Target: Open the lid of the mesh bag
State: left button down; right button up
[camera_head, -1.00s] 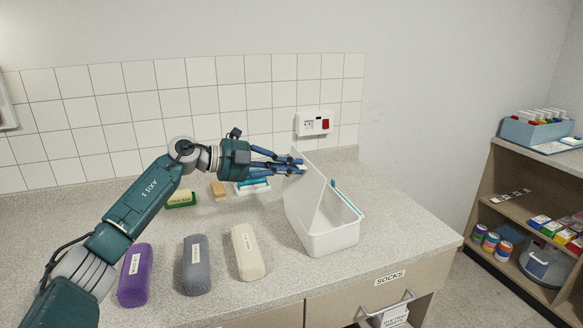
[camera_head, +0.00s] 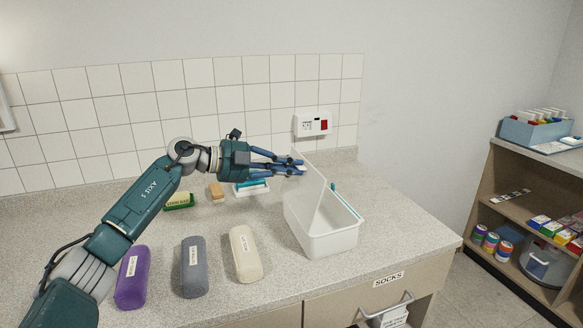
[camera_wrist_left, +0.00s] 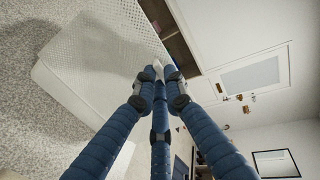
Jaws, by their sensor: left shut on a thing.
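The mesh bag (camera_head: 335,240) is a white, box-like container on the counter, right of centre in the head view. Its lid (camera_head: 308,190) is a thin white panel standing raised and tilted along the left side, so the inside is open to view. My left gripper (camera_head: 300,167) has blue fingers closed at the lid's upper edge. In the left wrist view the fingers of my left gripper (camera_wrist_left: 157,75) meet on a small pale piece at the edge of the meshed white lid (camera_wrist_left: 105,50). My right gripper is not in view.
Purple (camera_head: 132,278), grey (camera_head: 195,268) and cream (camera_head: 245,255) rolls lie in front of my left arm. A green-and-yellow block (camera_head: 179,201), a tan block (camera_head: 216,191) and a white tray (camera_head: 252,189) lie behind. A wall socket box (camera_head: 313,124) is behind the gripper. The counter's right end is clear.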

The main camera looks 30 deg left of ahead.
pick_arm(q)
jog(key=shift+f, duration=0.4)
jog(key=c, duration=1.8)
grip_release()
jog(key=shift+w+a, duration=0.1)
jog(key=shift+w, duration=0.05)
jog(key=v, duration=1.2)
jog(key=shift+a, duration=0.1)
